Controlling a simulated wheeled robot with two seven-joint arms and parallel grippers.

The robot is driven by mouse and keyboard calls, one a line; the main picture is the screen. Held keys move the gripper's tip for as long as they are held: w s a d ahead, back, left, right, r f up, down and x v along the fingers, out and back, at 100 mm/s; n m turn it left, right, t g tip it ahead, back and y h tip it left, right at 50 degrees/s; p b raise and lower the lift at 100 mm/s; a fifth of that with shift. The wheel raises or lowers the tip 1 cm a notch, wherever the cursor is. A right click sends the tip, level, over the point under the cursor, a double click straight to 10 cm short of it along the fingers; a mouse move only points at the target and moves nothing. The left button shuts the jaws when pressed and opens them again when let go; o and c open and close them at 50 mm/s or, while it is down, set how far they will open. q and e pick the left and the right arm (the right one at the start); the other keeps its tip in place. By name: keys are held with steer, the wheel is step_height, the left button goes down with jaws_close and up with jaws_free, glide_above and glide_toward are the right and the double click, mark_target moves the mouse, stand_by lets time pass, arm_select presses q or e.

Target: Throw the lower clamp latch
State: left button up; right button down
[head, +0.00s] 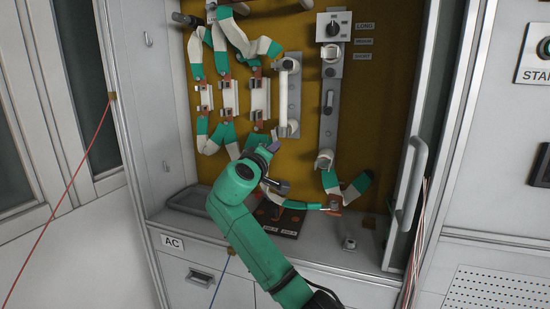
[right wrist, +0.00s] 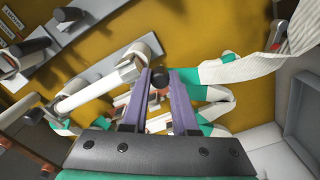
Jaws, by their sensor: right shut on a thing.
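A white tubular fuse (head: 284,95) stands upright on a grey plate in the middle of the cabinet's back panel. It also shows in the right wrist view (right wrist: 97,92), running to a pale clamp (right wrist: 139,57) near my fingers. My right gripper (head: 273,141) is at the lower end of this fuse. In the right wrist view its purple fingers (right wrist: 161,78) are shut on a small dark rounded knob (right wrist: 157,70), which appears to be the lower clamp latch. The latch is mostly hidden in the head view. My left gripper is not in view.
Several fuse holders (head: 229,98) with green and white cables are left of the fuse. A longer grey plate (head: 329,110) with empty-looking clamps is to the right, below a dial switch (head: 334,27). The cabinet shelf (head: 340,253) and a door handle (head: 412,180) are nearby.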

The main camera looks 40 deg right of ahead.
steer(key=shift+f+m, duration=0.1)
steer(key=shift+m, duration=0.2)
steer(key=c, duration=0.7)
jaws_free()
steer(key=shift+w+a, duration=0.1)
steer(key=b+v, duration=0.3)
steer(key=v, duration=1.1)
steer(key=shift+a, duration=0.25)
